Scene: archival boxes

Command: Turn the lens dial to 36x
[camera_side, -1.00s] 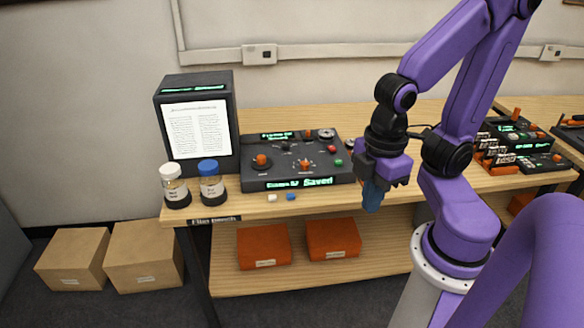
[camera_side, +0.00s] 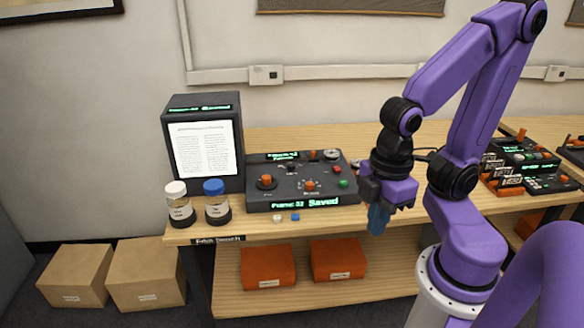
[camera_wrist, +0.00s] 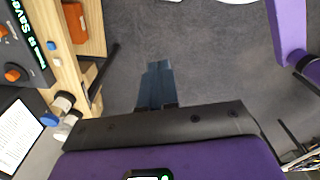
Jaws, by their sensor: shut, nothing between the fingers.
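A dark control panel (camera_side: 258,203) sits on the bench, with one orange knob (camera_side: 266,181) at its left and another orange knob (camera_side: 310,185) at its front middle. Their markings are too small to read, so I cannot tell which is the lens dial or its setting. The panel's front display (camera_side: 305,203) shows a frame number and "Saved". My gripper (camera_side: 377,229) is shut and empty, blue fingers pointing down, right of the panel and in front of the bench edge. In the wrist view, the fingers (camera_wrist: 157,68) are together over the floor; the panel shows only partly at left.
A lit page screen (camera_side: 207,148) stands left of the panel. A white-capped jar (camera_side: 179,210) and a blue-capped jar (camera_side: 216,209) stand before it. Small white and blue pieces lie at the bench front. Orange boxes (camera_side: 267,267) sit on the shelf below. More equipment (camera_side: 515,160) stands at right.

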